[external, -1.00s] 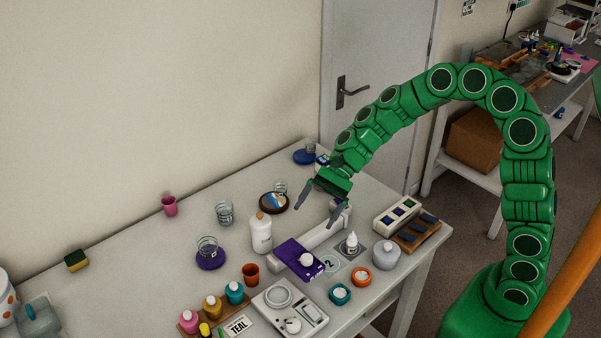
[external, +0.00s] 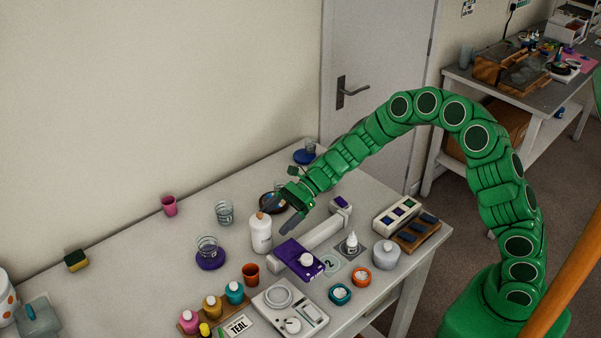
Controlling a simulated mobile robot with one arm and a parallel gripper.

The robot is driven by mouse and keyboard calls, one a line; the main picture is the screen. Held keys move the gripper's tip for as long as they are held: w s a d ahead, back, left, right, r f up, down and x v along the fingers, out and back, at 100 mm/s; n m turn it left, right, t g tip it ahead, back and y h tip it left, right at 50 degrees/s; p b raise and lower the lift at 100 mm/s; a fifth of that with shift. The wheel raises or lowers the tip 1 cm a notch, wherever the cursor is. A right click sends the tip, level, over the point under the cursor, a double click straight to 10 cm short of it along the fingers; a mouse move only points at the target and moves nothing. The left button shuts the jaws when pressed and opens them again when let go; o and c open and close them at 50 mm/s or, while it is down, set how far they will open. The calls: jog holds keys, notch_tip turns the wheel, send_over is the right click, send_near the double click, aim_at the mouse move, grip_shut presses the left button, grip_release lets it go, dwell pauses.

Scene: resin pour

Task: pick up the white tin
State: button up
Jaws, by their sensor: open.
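A pale grey-white round container (external: 386,256) with a small knob on top stands near the table's right edge; it is the likeliest white tin, though I cannot be sure. My gripper (external: 281,218) is open and empty, pointing down to the left, above the table beside the white bottle (external: 261,234). It is well to the left of and behind the pale container. From this angle I cannot tell whether a finger touches the bottle. The gripper partly hides a dark round dish (external: 268,199).
A purple box (external: 290,250) with a white knob-like item, a small dropper bottle (external: 351,243), a teal tub (external: 340,293) and an orange tub (external: 361,277) stand near the pale container. A white scale (external: 305,318) is in front. The table's back left is mostly clear.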

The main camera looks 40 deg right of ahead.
aim_at(261, 233)
jog(key=shift+x, duration=3.2)
jog(key=c, duration=1.1)
